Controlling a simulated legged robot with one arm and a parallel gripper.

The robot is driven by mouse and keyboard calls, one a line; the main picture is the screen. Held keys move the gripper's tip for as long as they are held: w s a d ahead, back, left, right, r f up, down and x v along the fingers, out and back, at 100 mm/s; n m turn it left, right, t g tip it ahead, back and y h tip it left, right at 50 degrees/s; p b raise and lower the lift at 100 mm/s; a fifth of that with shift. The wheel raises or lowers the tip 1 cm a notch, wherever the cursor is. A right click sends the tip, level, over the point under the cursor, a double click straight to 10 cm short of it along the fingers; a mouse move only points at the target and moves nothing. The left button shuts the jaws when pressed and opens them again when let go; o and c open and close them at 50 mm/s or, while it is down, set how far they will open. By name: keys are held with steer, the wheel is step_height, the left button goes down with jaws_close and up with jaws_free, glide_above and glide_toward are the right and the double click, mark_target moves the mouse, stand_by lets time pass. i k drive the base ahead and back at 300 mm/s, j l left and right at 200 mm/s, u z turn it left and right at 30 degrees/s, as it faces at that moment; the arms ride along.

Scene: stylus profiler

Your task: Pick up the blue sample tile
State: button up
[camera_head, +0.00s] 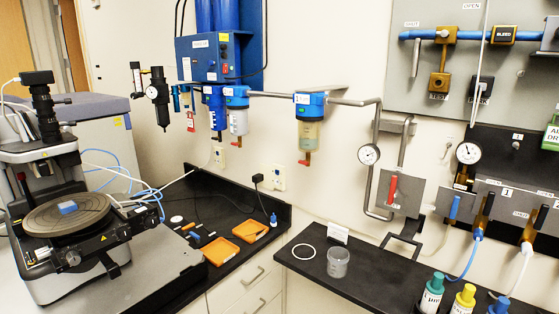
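A small blue sample tile (67,207) lies flat near the middle of the round grey-brown stage (40,221) of the stylus profiler (75,262), at the left of the head view. Nothing covers the tile from this angle. A dark vertical optics tube (43,107) stands above and behind the stage, apart from the tile. My gripper is not in view, so I cannot see where it is relative to the tile.
Cables and blue tubing (150,192) run behind the profiler. Orange trays (250,230) and small items lie on the black bench. A clear beaker (338,262) and a white ring (304,251) sit on the right bench. Capped bottles (463,299) stand at the lower right.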

mark_target(70, 206)
steer(key=u, duration=1.65)
